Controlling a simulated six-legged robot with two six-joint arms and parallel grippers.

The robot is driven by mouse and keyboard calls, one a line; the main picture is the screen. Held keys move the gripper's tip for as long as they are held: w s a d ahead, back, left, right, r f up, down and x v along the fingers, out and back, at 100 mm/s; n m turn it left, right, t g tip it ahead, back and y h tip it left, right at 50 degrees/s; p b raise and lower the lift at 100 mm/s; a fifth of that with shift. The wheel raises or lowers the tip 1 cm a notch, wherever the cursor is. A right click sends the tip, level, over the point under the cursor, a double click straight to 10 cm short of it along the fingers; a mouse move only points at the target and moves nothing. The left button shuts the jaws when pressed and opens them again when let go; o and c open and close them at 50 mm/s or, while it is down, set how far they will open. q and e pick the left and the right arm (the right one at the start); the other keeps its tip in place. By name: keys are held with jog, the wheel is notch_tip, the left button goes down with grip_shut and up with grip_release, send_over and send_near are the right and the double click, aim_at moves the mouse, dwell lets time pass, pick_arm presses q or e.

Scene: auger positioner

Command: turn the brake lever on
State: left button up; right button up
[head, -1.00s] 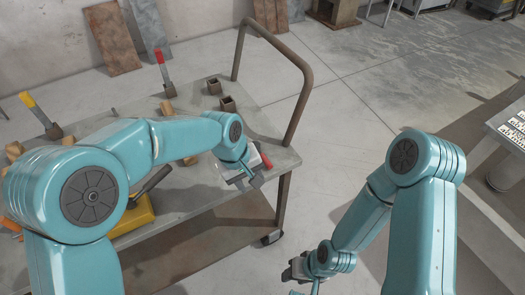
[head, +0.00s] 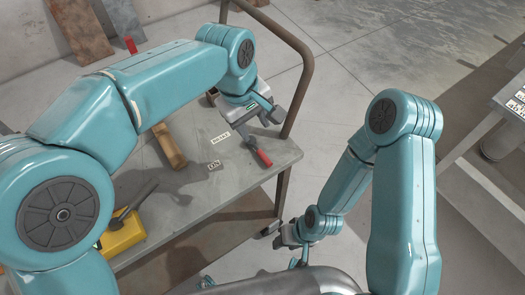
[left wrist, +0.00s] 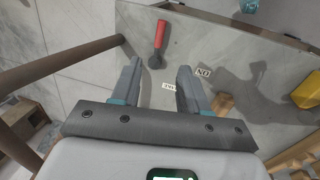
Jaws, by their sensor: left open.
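The brake lever (head: 258,150) has a red grip and a dark metal shaft. It lies low over the cart top near its right end, beside a "BRAKE" label (head: 220,137) and an "ON" label (head: 214,165). Its red grip points toward the cart's near right edge. My left gripper (head: 262,114) is open and empty, just beyond the lever's dark end and apart from its grip. In the left wrist view the lever (left wrist: 160,38) shows beyond and between the open fingers (left wrist: 158,70). My right gripper (head: 297,247) hangs low right of the cart; its jaws are unclear.
The grey metal cart top (head: 185,205) has a bent tube handle (head: 302,85) at its right end, close to my left gripper. A wooden block (head: 170,146) and a yellow box with a dark lever (head: 122,235) stand on the cart.

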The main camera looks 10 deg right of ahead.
aim_at(265, 159)
pick_arm(q)
jog(key=d+f, duration=0.1)
jog(key=f, duration=0.4)
jog(key=f+b, duration=0.1)
jog(key=f, duration=0.4)
jog(key=d+f+b, duration=0.1)
jog(key=f, duration=0.3)
jog(key=shift+w+d+f, duration=0.35)
jog(key=shift+w+f, duration=0.05)
grip_shut()
